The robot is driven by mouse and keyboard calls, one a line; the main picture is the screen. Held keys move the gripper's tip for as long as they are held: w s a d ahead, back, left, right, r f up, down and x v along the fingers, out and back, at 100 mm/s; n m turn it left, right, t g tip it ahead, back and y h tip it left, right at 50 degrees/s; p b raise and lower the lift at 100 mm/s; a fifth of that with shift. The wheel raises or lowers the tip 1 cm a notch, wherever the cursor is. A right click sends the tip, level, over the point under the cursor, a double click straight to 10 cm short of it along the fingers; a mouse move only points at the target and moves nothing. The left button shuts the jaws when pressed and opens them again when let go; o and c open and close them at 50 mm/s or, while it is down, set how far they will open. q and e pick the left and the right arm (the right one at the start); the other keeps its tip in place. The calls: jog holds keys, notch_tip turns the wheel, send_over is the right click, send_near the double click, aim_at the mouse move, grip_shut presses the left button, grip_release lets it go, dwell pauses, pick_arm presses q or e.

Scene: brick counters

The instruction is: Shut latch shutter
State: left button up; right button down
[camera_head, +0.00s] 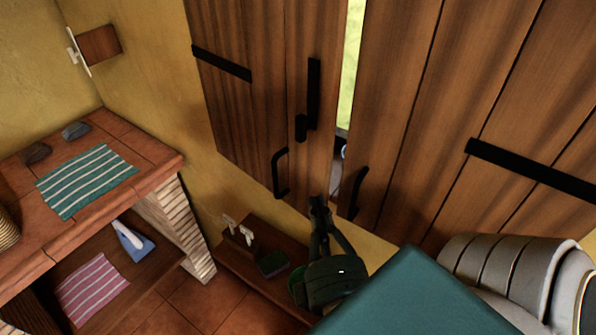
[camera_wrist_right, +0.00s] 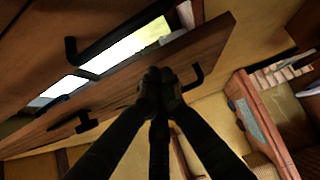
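The left wooden shutter (camera_head: 262,95) and the right wooden shutter (camera_head: 400,90) stand slightly apart, with a bright gap (camera_head: 352,50) between them. The left shutter bears a black latch (camera_head: 313,95) near its inner edge and a black handle (camera_head: 280,172) lower down. The right shutter has its own black handle (camera_head: 355,192). My right gripper (camera_head: 318,204) is at the bottom inner corner of the left shutter, fingertips together. In the right wrist view the gripper (camera_wrist_right: 160,78) overlaps the left shutter's panel (camera_wrist_right: 120,97); contact is unclear. My left gripper is not visible.
A brick counter (camera_head: 105,210) with a striped green cloth (camera_head: 86,181) stands at the left. A low wooden shelf (camera_head: 235,262) lies below the shutters. A small wooden wall piece (camera_head: 100,45) is at upper left. Tiled floor (camera_head: 185,305) shows between counter and shelf.

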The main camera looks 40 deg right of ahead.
jog(key=shift+w+d, duration=0.2)
jog(key=shift+d, duration=1.25)
